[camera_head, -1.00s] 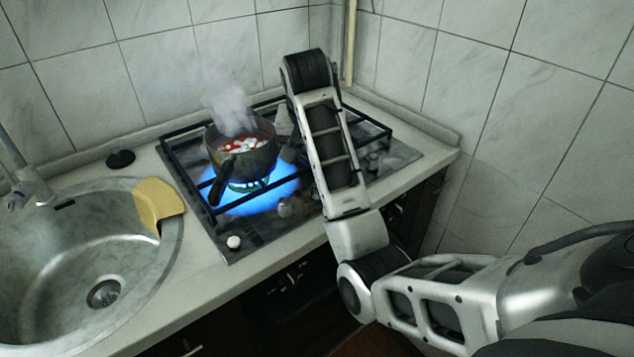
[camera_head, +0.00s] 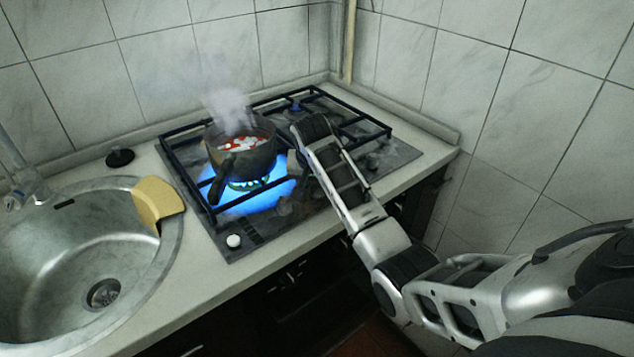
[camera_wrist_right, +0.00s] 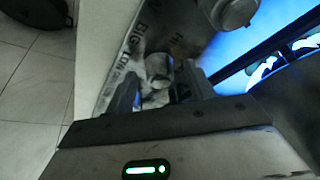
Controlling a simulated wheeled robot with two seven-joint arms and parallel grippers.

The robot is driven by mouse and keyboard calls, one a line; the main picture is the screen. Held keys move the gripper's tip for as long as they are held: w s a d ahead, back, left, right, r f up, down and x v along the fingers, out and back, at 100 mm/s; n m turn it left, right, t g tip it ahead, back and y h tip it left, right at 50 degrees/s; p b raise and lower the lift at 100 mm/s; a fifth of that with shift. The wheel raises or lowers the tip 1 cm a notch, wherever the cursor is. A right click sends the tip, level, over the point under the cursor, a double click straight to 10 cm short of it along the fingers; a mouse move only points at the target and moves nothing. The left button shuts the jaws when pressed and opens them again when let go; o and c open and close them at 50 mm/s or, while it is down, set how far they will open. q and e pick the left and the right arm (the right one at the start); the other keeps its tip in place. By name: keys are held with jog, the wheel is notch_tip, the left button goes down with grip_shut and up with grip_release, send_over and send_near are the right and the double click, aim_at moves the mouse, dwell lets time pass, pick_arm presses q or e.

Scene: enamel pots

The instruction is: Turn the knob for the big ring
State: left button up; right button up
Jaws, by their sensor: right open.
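The gas hob (camera_head: 229,220) has a lit burner with a blue flame at its left. Several knobs are on it, including a dim grey one (camera_head: 284,206) at the front. My right gripper (camera_head: 297,172) is over the hob, right of the pot, partly hidden by my arm. In the right wrist view, my right gripper (camera_wrist_right: 160,78) is open, with a pale round knob (camera_wrist_right: 157,64) between or just beyond its fingertips; contact cannot be told. A second knob (camera_wrist_right: 235,10) is at the top. My left gripper is not in view.
A steaming dark pot (camera_head: 243,158) with red and white food stands on the lit burner, its handle pointing forward. Black grates (camera_head: 182,170) cover the hob. A sink (camera_head: 60,260) with a yellow cloth or sponge (camera_head: 157,200) is at the left. Tiled walls close the back and right.

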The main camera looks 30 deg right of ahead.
jog(key=c, duration=1)
jog(key=n+t+y, duration=0.1)
jog(key=n, duration=0.3)
jog(key=shift+d, duration=0.15)
jog(key=n+y, duration=0.2)
jog(key=n, duration=0.2)
jog(key=shift+d+n, duration=0.15)
jog(key=shift+n, duration=0.15)
jog(key=n+y, duration=0.1)
jog(key=n, duration=0.3)
jog(key=shift+d+r+n+y, duration=0.1)
jog(key=shift+n+y, duration=0.2)
jog(key=shift+y, duration=0.1)
jog(key=shift+n+g+y, duration=0.35)
jog(key=shift+n, duration=0.75)
jog(key=shift+n+g+y, duration=0.35)
jog(key=shift+n, duration=0.75)
